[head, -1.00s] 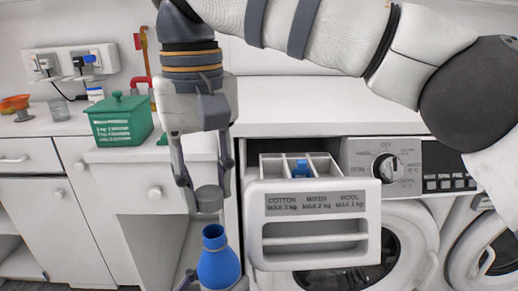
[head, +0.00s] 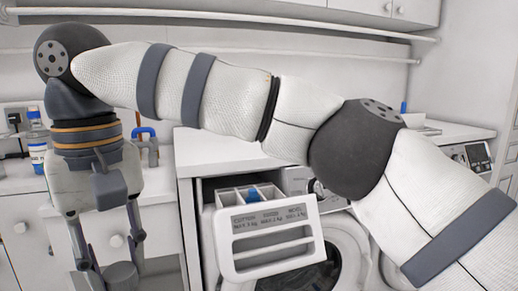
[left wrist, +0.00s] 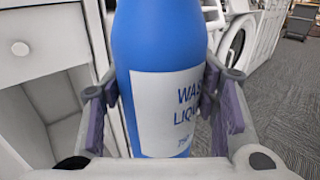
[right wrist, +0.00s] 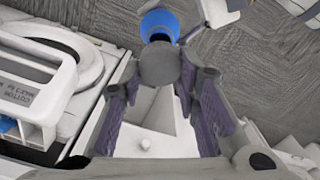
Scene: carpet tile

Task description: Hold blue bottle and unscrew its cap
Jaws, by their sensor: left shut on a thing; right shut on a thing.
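The blue bottle (left wrist: 160,35) stands between my left gripper's fingers (left wrist: 162,95) in the left wrist view, its white label facing the camera. That gripper is shut on the bottle's body. The cap is off the neck. The bottle and left gripper are outside the head view.
An open detergent drawer (head: 270,243) juts from the washing machine (head: 346,262), to the right of my right gripper. A blue-capped clear bottle (head: 37,140) stands on the left counter. White cabinets (head: 25,245) lie behind the gripper.

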